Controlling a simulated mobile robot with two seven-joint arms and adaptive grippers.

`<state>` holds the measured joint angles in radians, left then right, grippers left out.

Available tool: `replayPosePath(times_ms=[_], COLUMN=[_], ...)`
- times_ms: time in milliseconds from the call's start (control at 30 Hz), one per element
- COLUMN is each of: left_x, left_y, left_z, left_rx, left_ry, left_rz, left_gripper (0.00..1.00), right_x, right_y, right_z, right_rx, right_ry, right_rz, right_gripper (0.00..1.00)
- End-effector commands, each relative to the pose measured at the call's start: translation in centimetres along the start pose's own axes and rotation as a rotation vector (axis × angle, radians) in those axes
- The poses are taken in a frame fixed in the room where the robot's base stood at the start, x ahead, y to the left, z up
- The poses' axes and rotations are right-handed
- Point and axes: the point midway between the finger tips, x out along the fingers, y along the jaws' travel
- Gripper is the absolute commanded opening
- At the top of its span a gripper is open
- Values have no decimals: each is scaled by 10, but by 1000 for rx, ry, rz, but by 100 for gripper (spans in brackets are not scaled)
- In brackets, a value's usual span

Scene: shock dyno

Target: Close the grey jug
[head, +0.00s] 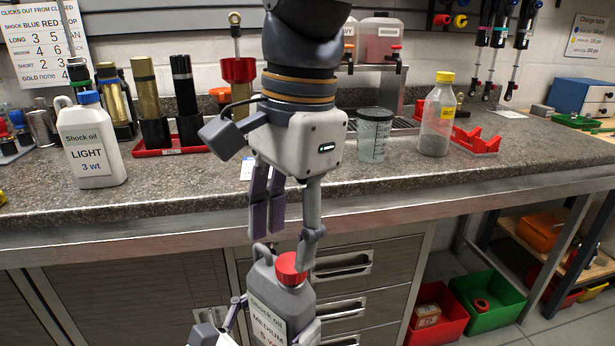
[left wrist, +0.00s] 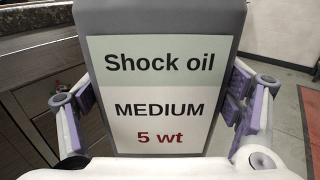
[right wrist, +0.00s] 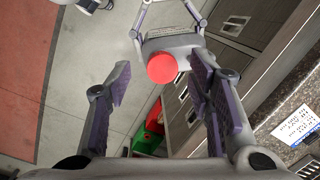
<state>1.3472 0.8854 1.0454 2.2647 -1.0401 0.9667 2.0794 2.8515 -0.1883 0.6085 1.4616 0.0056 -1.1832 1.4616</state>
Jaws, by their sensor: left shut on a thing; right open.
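The grey jug (head: 265,290), labelled "Shock oil MEDIUM 5 wt", is upright in front of the bench. My left gripper (head: 262,333) is shut on its body; the left wrist view shows the jug's label (left wrist: 155,95) between the finger pads. A red cap (head: 291,270) sits on top of the jug; I cannot tell how tightly. My right gripper (head: 287,248) is open and points down over the jug. In the right wrist view the red cap (right wrist: 162,68) lies between and beyond the open fingers, with nothing gripped.
The bench (head: 440,175) edge and the drawer handles (head: 342,265) are close behind the jug. A white light-oil jug (head: 92,145), a measuring cup (head: 374,135) and a yellow-capped bottle (head: 437,115) stand on the bench. Red (head: 437,325) and green (head: 490,305) bins sit below.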

Motion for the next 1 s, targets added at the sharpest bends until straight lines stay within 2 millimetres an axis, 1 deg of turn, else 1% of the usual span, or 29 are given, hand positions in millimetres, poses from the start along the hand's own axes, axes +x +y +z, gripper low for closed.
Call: replayPosePath(times_ms=[33, 67, 100, 267, 300, 367, 400, 467, 500, 567, 600, 667, 700, 733, 767, 800, 867, 900, 1000], left_x=[0, 0, 0, 0, 0, 0, 0, 0, 0, 0, 0, 0, 0, 0, 0, 0, 0, 0, 0], left_y=[0, 0, 0, 0, 0, 0, 0, 0, 0, 0, 0, 0, 0, 0, 0, 0, 0, 0, 0], left_z=[2, 2, 2, 2, 2, 2, 2, 2, 2, 2, 2, 2, 2, 2, 2, 2, 2, 2, 2], left_rx=[2, 2, 2, 2, 2, 2, 2, 2, 2, 2, 2, 2, 2, 2, 2, 2, 2, 2, 2], left_ry=[-5, -5, -5, -5, -5, -5, -5, -5, -5, -5, -5, -5, -5, -5, -5, -5, -5, -5, -5], left_rz=[0, 0, 0, 0, 0, 0, 0, 0, 0, 0, 0, 0, 0, 0, 0, 0, 0, 0, 0], left_gripper=[6, 6, 6, 6, 6, 6, 6, 6, 6, 6, 6, 6, 6, 6, 6, 6, 6, 6, 6], right_x=[0, 0, 0, -2, -3, -4, -5, -6, -8, -10, -11, -13, -15, -16, -18, -19, -22, -24, -28], right_y=[0, 1, 1, 2, 2, 3, 2, 2, 2, 1, 1, 0, -1, -1, -2, -2, -4, -5, -6], right_z=[2, 3, 5, 9, 10, 10, 10, 11, 11, 10, 10, 9, 8, 7, 6, 5, 3, 2, -2], right_rx=[-182, -311, -482, -1159, -1327, -1579, -1745, -1995, -2161, -2408, -2572, -2817, -2980, -3102, 3053, 2892, 2654, 2501, 2164], right_ry=[-3, -3, -6, -25, -31, -42, -48, -62, -69, -83, -92, -108, -118, -126, 128, 127, 125, 121, 119], right_rz=[10, 17, 25, 53, 58, 64, 68, 73, 75, 77, 78, 80, 78, 79, -75, -67, -58, -51, -43], right_gripper=[48, 48, 48, 48, 48, 48, 48, 48, 48, 48, 48, 48, 48, 48, 48, 48, 48, 48, 48])
